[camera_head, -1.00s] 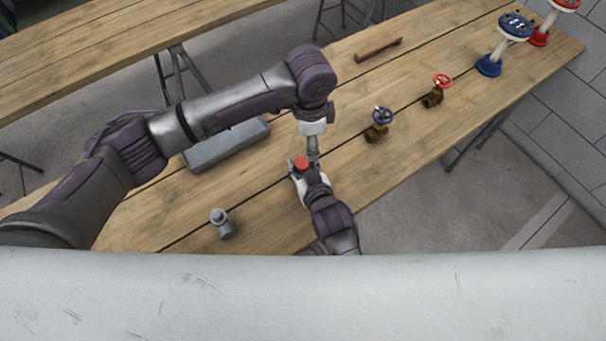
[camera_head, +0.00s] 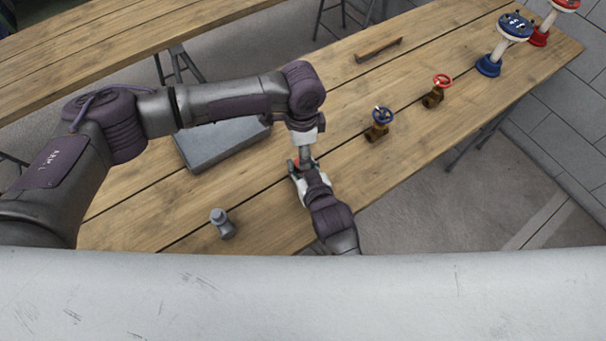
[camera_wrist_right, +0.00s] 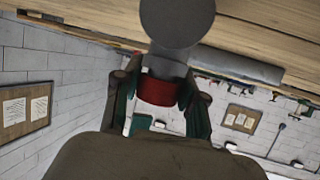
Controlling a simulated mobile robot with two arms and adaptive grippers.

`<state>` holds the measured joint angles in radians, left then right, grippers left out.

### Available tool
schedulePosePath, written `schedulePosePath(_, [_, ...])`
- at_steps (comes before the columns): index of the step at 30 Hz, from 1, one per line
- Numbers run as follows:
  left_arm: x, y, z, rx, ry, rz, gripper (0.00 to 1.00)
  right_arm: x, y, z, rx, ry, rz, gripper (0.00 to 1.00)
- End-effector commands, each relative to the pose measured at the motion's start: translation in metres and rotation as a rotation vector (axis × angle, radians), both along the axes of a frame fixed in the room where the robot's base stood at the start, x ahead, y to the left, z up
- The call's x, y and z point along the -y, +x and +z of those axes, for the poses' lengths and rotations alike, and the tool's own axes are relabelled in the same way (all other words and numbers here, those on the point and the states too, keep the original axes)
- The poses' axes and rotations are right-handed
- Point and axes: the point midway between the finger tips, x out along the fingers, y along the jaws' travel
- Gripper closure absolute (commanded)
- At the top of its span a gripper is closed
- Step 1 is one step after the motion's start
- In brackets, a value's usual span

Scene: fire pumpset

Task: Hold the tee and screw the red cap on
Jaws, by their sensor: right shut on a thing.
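My right gripper (camera_head: 298,170) comes up from the bottom in the head view. In the right wrist view its fingers are shut on the red cap (camera_wrist_right: 159,91). Only a sliver of red shows in the head view. A smooth grey piece with a round end (camera_wrist_right: 178,22) meets the cap's far side in the right wrist view; I cannot tell whether it is threaded on. My left gripper (camera_head: 304,152) reaches down from above, right over the cap; its fingers are not clear. A grey pipe fitting (camera_head: 222,224) lies apart on the table, left of my right gripper.
The wooden table (camera_head: 265,220) also carries a grey block (camera_head: 215,150) behind my left arm. A blue-wheeled valve (camera_head: 379,122) and a red-wheeled valve (camera_head: 437,92) stand to the right. A hammer (camera_head: 378,50) lies farther back. Taller blue (camera_head: 513,30) and red fittings stand far right.

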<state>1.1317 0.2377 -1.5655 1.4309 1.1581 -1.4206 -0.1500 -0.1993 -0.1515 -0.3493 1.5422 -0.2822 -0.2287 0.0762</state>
Motion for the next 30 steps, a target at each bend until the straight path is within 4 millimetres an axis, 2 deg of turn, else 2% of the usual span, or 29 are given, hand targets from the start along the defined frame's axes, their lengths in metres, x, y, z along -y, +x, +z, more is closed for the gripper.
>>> schedulePosePath(3, [-0.001, -0.001, -0.02, -0.004, 0.002, 0.0, 0.41, 0.0, -0.001, -0.001, -0.005, 0.001, 0.0, 1.0])
schedulePosePath(9, [0.0, 0.0, -0.043, -0.001, 0.001, 0.0, 0.41, 0.0, -0.001, -0.002, -0.005, 0.001, 0.0, 1.0])
schedulePosePath(21, [0.0, 0.0, -0.05, 0.0, 0.0, -0.001, 0.41, 0.0, -0.001, -0.002, -0.005, 0.0, 0.0, 1.0])
schedulePosePath(23, [0.0, 0.0, -0.05, 0.0, 0.0, -0.001, 0.49, 0.0, -0.001, -0.002, -0.005, 0.0, 0.0, 1.0])
schedulePosePath(30, [0.0, 0.0, -0.05, 0.0, 0.0, 0.0, 0.89, 0.0, -0.001, -0.002, -0.006, 0.0, 0.0, 1.0])
